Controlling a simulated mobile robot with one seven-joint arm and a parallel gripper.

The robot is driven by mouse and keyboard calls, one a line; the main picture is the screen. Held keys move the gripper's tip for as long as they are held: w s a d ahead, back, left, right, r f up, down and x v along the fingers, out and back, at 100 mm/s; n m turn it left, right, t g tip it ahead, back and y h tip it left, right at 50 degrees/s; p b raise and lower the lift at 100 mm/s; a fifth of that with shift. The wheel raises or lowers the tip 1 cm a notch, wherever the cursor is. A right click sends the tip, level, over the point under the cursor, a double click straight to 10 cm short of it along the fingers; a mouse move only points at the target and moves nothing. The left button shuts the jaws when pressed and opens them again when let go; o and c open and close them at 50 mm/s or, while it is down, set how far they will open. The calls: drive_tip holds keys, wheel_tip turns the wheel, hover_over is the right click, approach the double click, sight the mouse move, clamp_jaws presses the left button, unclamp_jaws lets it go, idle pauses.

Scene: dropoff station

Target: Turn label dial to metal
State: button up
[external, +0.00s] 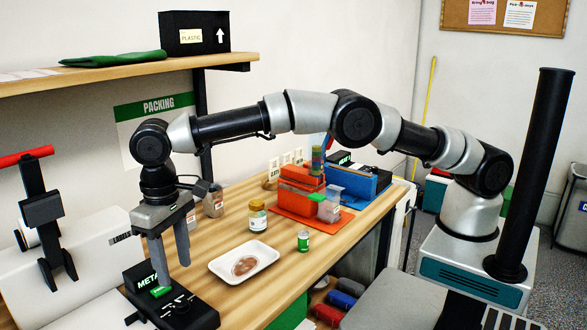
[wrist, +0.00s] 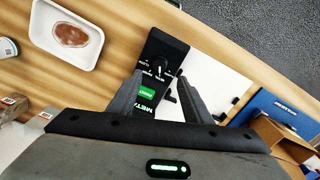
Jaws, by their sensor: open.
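The black label printer (external: 185,312) lies on the table's near left end. Its screen (external: 147,280) shows lettering that starts "META", and a green button (external: 161,291) sits beside it. The wrist view shows the same printer (wrist: 163,48), with its round black dial (wrist: 161,69) and white pointer mark. Small words ring the dial, too small to read surely. My gripper (external: 171,263) is open and empty, pointing down above the printer. In the wrist view its fingertips (wrist: 159,74) appear on either side of the dial, apart from it; their exact height is unclear.
A white tray (external: 222,272) with a brown item lies right of the printer. A jar (external: 257,222) and small green-labelled can (external: 303,241) stand beyond. A white labels box (external: 75,265) is at left. An orange fixture (external: 300,185) stands at the table's far end.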

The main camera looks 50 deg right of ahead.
wheel_tip(320, 180, up, 8)
drive_tip(key=p, duration=0.2)
drive_tip(key=shift+r, duration=0.15)
idle(0.4)
